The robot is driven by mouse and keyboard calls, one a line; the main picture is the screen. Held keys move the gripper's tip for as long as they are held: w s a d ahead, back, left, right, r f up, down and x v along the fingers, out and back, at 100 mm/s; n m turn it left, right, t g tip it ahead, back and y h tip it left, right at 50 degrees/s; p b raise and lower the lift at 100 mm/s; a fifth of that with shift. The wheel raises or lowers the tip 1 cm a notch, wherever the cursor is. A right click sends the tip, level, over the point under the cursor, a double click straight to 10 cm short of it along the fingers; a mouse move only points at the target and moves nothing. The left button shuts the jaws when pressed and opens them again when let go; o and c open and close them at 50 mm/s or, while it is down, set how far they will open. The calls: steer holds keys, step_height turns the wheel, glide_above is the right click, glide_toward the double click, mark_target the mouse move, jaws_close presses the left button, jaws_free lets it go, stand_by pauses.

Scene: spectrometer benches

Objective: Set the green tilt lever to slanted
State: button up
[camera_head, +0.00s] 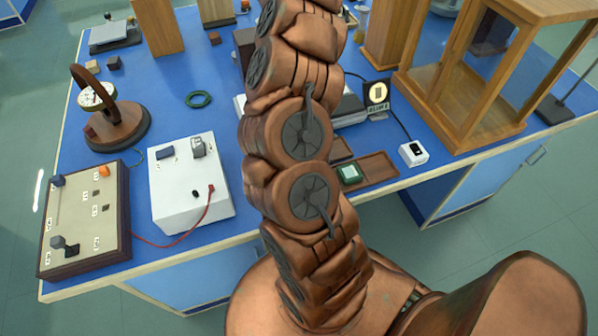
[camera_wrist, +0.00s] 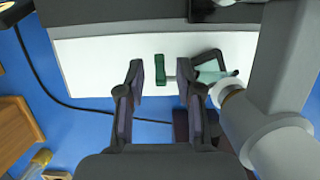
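In the wrist view a small dark green upright piece (camera_wrist: 160,70), which looks like the green lever, stands against a white panel (camera_wrist: 95,65). My gripper (camera_wrist: 159,76) is open, with one finger on each side of this piece in the picture. Gaps show between the piece and both fingers; I cannot tell the distance in depth. The lever and my gripper do not show in the head view, where my arm covers the middle of the bench.
A pale green part in a dark frame (camera_wrist: 212,70) and a grey cylindrical part (camera_wrist: 255,125) lie right of my gripper. A black cable (camera_wrist: 60,100) runs at the left. In the head view a wooden frame case (camera_head: 455,105) stands right and a white switch box (camera_head: 185,185) left.

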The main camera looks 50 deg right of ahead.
steer(key=shift+s+a+f+t+h+b, duration=0.2)
steer(key=shift+s+t+h+b, duration=0.15)
steer(key=shift+t+b, duration=0.6)
steer(key=shift+s+a+f+t+h+b, duration=0.2)
steer(key=shift+t+h+b, duration=0.35)
steer(key=shift+b, duration=0.7)
steer(key=shift+s+a+f+t+h+b, duration=0.1)
steer(key=shift+s+f+t+h+b, duration=0.15)
steer(key=shift+t+b, duration=0.6)
steer(key=shift+s+a+f+t+h+b, duration=0.15)
steer(key=shift+t+h+b, duration=0.25)
steer(key=shift+b, duration=0.7)
steer(key=shift+s+d+f+t+h+b, duration=0.15)
steer(key=shift+f+t+h+b, duration=0.1)
steer(key=shift+t+b, duration=0.6)
